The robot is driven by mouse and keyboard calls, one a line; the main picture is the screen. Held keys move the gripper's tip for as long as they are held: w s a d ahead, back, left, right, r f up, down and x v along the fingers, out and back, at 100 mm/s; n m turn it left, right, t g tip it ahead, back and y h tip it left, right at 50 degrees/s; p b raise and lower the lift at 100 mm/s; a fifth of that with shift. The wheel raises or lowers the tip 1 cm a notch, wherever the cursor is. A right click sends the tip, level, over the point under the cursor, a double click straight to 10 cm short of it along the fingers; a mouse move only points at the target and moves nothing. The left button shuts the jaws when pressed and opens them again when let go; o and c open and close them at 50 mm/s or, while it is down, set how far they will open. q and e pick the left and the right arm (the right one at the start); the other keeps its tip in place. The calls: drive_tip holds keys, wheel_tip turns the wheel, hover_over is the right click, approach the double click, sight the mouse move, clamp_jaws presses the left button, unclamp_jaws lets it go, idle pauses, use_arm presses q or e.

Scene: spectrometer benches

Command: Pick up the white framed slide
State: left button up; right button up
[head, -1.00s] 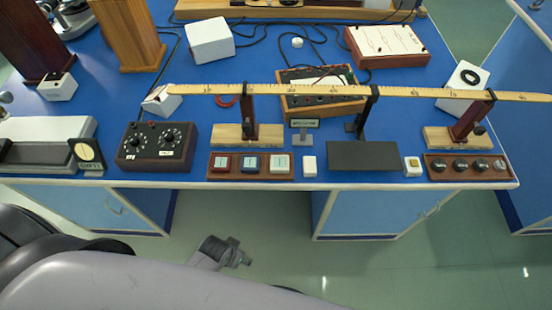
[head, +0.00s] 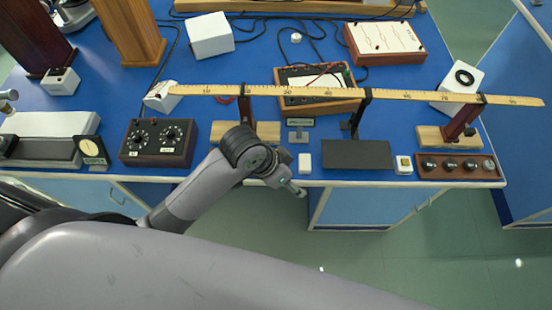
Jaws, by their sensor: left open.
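My left gripper (head: 297,191) hangs just off the front edge of the blue bench, near the middle. It is small here, and its jaws look open and empty. Another small white square with a yellowish centre (head: 403,165) lies farther right. My right gripper is not in view.
A wooden ruler (head: 330,91) spans stands above the front area. A black plate (head: 358,155) lies right of the white block. A dark box with dials (head: 159,142) stands left of my wrist, and a tray of dark knobs (head: 458,167) at right.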

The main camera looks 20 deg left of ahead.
use_arm(q)
drive_tip(key=w+d+r+m+g, duration=0.1)
drive_tip(key=w+d+r+m, duration=0.1)
drive_tip(key=w+r+m, duration=0.25)
drive_tip(key=w+a+r+m+g+y, duration=0.2)
drive_tip(key=w+a+r+m+y, duration=0.15)
drive_tip(key=a+r, duration=0.45)
drive_tip(key=shift+n+y, duration=0.25)
drive_tip(key=shift+n, duration=0.25)
drive_tip(key=f+p, duration=0.1)
drive_tip(key=f, duration=0.2)
drive_tip(key=f+p, duration=0.1)
drive_tip(key=f, duration=0.3)
drive_tip(key=f+p, duration=0.1)
drive_tip(key=f, duration=0.3)
drive_tip(key=shift+s+a+f, duration=0.15)
drive_tip(key=shift+s+f, duration=0.05)
drive_tip(key=shift+s, duration=0.1)
drive_tip(key=f, duration=0.1)
drive_tip(key=f+p, duration=0.1)
drive_tip(key=f, duration=0.2)
drive_tip(key=shift+s+f+p, duration=0.25)
drive_tip(key=shift+f+p, duration=0.05)
drive_tip(key=shift+p, duration=0.05)
drive_tip(key=shift+f, duration=0.5)
drive_tip(key=shift+c, duration=1.3)
drive_tip(key=c, duration=1)
